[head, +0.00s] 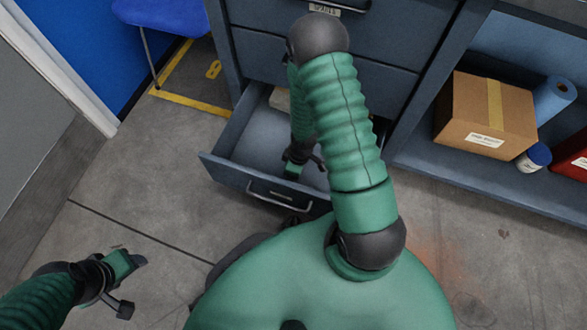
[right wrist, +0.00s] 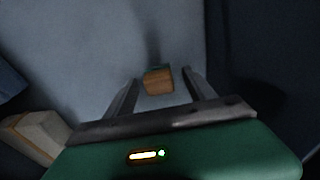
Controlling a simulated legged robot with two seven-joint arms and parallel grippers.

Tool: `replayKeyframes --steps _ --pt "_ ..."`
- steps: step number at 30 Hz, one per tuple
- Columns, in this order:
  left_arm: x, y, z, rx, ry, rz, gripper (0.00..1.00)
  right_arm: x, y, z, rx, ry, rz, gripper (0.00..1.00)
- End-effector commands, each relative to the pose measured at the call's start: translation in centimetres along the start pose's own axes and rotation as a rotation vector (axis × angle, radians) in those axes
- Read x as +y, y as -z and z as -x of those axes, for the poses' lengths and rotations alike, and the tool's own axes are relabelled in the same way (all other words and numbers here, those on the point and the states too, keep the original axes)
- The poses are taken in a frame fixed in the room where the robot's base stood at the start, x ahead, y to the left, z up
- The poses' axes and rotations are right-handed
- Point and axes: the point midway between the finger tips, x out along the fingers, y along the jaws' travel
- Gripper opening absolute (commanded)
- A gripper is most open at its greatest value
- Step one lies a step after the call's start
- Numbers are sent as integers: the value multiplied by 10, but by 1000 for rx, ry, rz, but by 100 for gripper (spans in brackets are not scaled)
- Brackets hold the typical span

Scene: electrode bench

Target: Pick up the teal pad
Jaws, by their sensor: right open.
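In the right wrist view a small brown block with a thin teal edge (right wrist: 158,80) along its far side lies on the drawer's grey floor. The teal edge is the only teal I can make out, and most of that face is hidden. My right gripper (right wrist: 160,77) is open, with one finger to each side of the block and no clear contact. In the head view my right gripper (head: 303,159) is down inside the open drawer (head: 255,181), and my arm hides part of the drawer. My left gripper (head: 130,284) is off at the lower left, above the floor, away from the drawer.
A pale block (right wrist: 38,137) lies at the left in the right wrist view. The drawer walls stand close around my right gripper. The floor at left is clear.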

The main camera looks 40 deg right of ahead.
Motion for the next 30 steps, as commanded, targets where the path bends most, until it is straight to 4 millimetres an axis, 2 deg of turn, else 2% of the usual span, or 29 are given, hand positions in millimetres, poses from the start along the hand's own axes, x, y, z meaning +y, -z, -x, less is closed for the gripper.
replayKeyframes --steps 1,6,7,21,27,30 --pt "0 -1 -6 0 0 0 59 0 0 -7 1 -1 1 64" --pt "0 0 -2 1 0 0 59 0 0 -3 1 -1 0 64" --pt "0 0 -2 1 0 0 59 0 0 -3 1 -1 0 61" --pt "0 0 -2 1 0 0 59 0 0 -3 1 -1 0 0" --pt "0 0 -2 1 0 0 59 0 0 -2 1 -1 0 0" --pt "0 1 4 1 0 0 59 0 1 4 2 -1 0 0"
